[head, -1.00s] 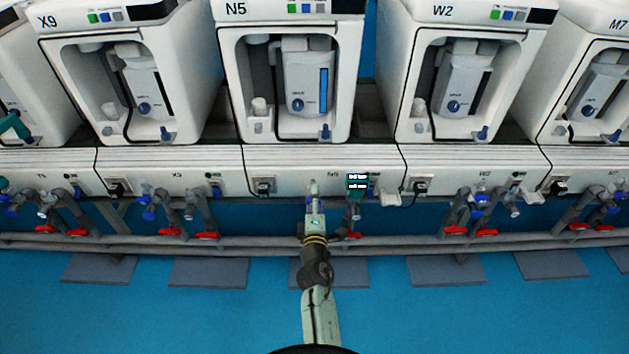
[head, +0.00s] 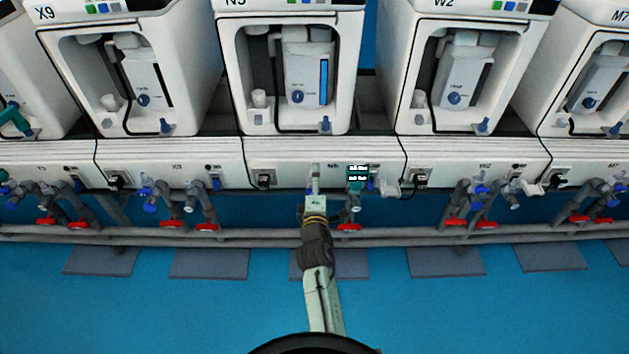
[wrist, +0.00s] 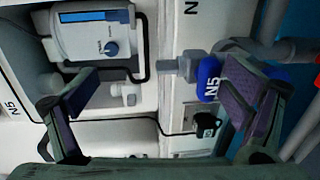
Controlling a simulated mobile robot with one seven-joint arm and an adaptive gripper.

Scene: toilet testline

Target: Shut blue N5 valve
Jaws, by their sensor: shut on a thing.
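The blue N5 valve (wrist: 209,78), a rounded blue handle with a white "N5" label, sits on a grey pipe fitting in the wrist view. It lies against the inner side of my gripper's (wrist: 162,80) right finger. My gripper is shut on the valve, though the left finger looks well apart from it in this view. In the head view my gripper (head: 315,192) is in front of the N5 unit's lower panel, and my arm largely hides the valve there. The N5 toilet unit (head: 230,60) stands directly behind.
A grey horizontal pipe (head: 450,238) runs below the panels. A red-handled valve (head: 349,227) is just right of my wrist. A teal piece (head: 356,178) with white marks and a black plug (head: 264,180) are close by. The blue floor (head: 180,315) in front is clear.

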